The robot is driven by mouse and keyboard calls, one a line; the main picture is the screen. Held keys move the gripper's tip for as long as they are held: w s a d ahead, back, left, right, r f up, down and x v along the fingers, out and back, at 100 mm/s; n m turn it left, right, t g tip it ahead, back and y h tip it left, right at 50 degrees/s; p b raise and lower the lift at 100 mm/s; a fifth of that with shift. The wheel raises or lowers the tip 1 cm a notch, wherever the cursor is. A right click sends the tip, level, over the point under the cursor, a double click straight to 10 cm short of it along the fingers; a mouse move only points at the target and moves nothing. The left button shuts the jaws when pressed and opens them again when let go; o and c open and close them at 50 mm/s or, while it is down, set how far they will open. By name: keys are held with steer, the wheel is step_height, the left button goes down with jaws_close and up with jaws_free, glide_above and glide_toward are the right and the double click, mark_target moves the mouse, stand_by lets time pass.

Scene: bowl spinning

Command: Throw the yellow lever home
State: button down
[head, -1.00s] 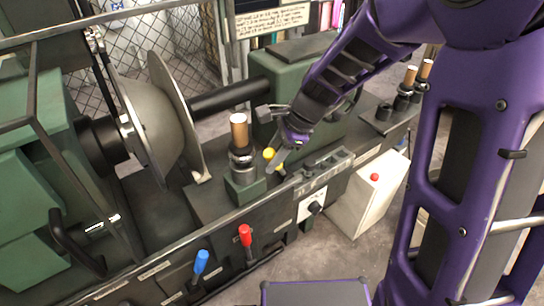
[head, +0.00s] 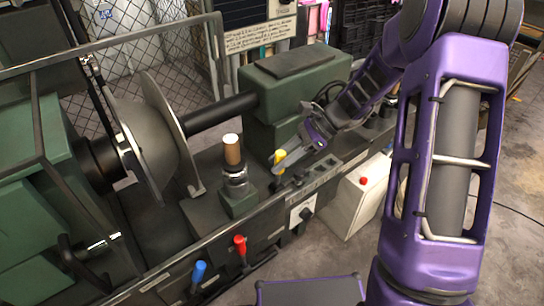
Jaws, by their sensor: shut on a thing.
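The yellow lever (head: 280,157) stands at the front of the machine's right half, just right of the tool post with the wooden-topped handle. My gripper (head: 281,164) is at the lever, shut on it from the right. Only the upper yellow part of the lever shows clearly; its lower part is partly hidden by the gripper fingers.
The tool post (head: 236,180) stands close left of the gripper. A red lever (head: 240,245) and a blue lever (head: 198,272) are on the front face. The metal bowl (head: 150,140) is on the spindle at left. A white box with a red button (head: 350,208) stands at right.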

steer(key=shift+w+d+f+m+g+y+p, duration=0.25)
steer(key=shift+w+d+g+y+p, duration=0.2)
steer(key=shift+d+y, duration=0.35)
steer(key=shift+w+d+f+m+g+y+p, duration=0.2)
steer(key=shift+w+d+g+y+p, duration=0.15)
steer(key=shift+w+d+y, duration=0.4)
steer(key=shift+s+y, duration=0.25)
steer(key=c, duration=0.6)
jaws_free()
steer(key=shift+a, duration=0.1)
steer(key=v, duration=1.7)
steer(key=shift+w+d, duration=0.15)
steer(key=shift+d, duration=0.1)
steer(key=shift+a, duration=0.15)
